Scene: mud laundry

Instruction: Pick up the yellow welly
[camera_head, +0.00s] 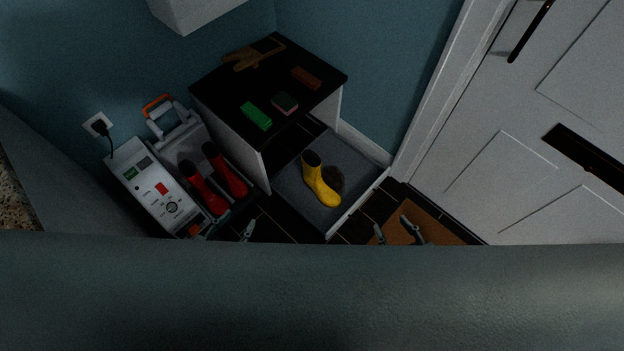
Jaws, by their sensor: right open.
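The yellow welly (319,183) stands upright on a grey mat (300,203) on the floor, in front of the black-topped bench, with its toe towards the lower right. My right gripper (395,231) shows only its two fingertips at the lower edge, spread apart and empty. It is to the lower right of the yellow welly and does not touch it. My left gripper (228,231) is at the lower edge, below the red wellies. One fingertip shows clearly; the rest is mostly hidden by a grey-green surface across the bottom, so its opening is unclear.
Red wellies (213,180) stand at the left, beside a white machine (160,192). The bench (262,88) holds gloves, a green block, a sponge and a brown block. A brown doormat (430,226) lies by the white door.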

